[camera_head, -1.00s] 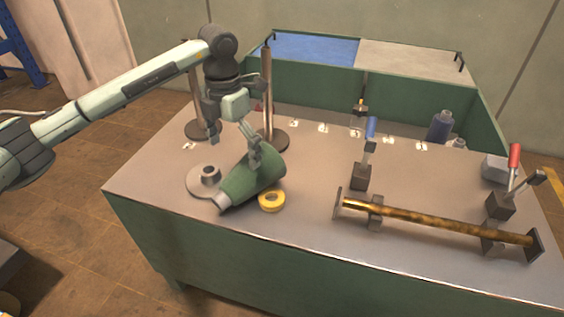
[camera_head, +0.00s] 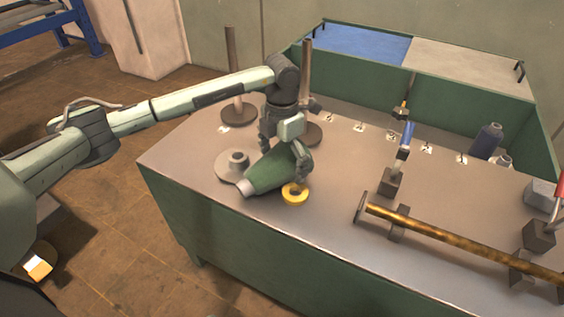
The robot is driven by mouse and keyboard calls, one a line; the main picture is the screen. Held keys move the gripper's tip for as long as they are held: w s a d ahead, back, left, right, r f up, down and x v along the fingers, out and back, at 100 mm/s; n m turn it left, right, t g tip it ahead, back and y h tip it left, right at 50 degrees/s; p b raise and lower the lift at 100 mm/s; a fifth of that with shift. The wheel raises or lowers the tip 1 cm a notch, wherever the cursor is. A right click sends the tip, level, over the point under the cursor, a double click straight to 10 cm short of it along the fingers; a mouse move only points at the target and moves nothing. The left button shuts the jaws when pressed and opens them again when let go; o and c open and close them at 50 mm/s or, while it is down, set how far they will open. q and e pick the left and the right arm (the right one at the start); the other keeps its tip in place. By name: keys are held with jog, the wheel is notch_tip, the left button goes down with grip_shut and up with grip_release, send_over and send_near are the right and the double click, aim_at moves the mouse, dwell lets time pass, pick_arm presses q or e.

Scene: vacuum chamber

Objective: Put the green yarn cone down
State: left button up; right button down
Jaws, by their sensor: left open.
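The green yarn cone (camera_head: 268,174) lies on its side on the grey tabletop. Its narrow pale tip points to the lower left, beside a round grey flanged disc. My left gripper (camera_head: 284,160) is open at the cone's wide end. One finger is at the cone's right end and the other is behind its upper left side. I cannot tell whether the fingers touch it. The gripper hides part of the wide end. My right gripper is not in view.
The grey flanged disc (camera_head: 228,165) and a yellow ring (camera_head: 295,194) lie close to the cone. Two upright rods on round bases (camera_head: 239,112) stand behind. A brass tube (camera_head: 450,241) in clamps occupies the right side. The table's front left is clear.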

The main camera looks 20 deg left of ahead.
pick_arm(q)
jog(key=shift+f, duration=0.15)
jog(key=shift+c, duration=0.5)
jog(key=c, duration=1.5)
